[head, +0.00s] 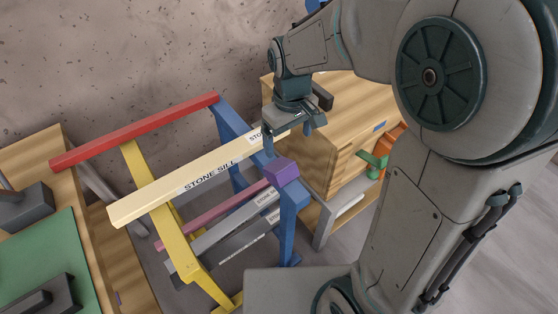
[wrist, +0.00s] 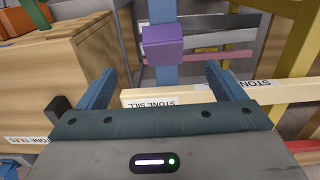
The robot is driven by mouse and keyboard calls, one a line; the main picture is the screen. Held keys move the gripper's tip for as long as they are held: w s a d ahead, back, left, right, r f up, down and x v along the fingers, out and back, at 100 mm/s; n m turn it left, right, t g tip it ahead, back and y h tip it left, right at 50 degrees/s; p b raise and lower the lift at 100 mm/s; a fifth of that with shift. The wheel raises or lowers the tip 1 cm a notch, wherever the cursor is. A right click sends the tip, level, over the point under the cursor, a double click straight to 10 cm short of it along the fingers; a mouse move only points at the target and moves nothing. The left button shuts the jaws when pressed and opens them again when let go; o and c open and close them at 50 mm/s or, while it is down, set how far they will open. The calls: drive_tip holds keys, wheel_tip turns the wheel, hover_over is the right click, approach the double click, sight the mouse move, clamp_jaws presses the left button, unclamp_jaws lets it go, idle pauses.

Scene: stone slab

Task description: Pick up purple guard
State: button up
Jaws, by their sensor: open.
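The purple guard (head: 281,171) is a small purple block on top of the blue post (head: 289,205) at the near right of the stand. In the wrist view the purple guard (wrist: 163,45) is ahead of my gripper, roughly centred between the fingers and beyond their tips. My gripper (head: 289,137) is open, with nothing gripped, above the right end of the cream bar marked STONE SILL (head: 185,183). In the wrist view my gripper (wrist: 160,80) has its two blue fingers spread wide. The cream bar (wrist: 190,96) passes beneath; I cannot tell whether they touch.
A red bar (head: 135,132) tops the stand's far side. Yellow legs (head: 158,200), a pink bar (head: 215,213) and grey bars (head: 235,240) lie around it. A wooden cabinet (head: 305,160) stands close on the right. A green mat (head: 45,262) is at left.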

sight(285, 167)
drive_tip(key=f, duration=0.9)
drive_tip(key=shift+w+a+f+b, duration=0.1)
drive_tip(key=shift+w+a+b, duration=0.1)
drive_tip(key=shift+a+b, duration=0.1)
drive_tip(key=shift+s+f, duration=0.15)
drive_tip(key=shift+f, duration=2.5)
drive_tip(key=c, duration=1.1)
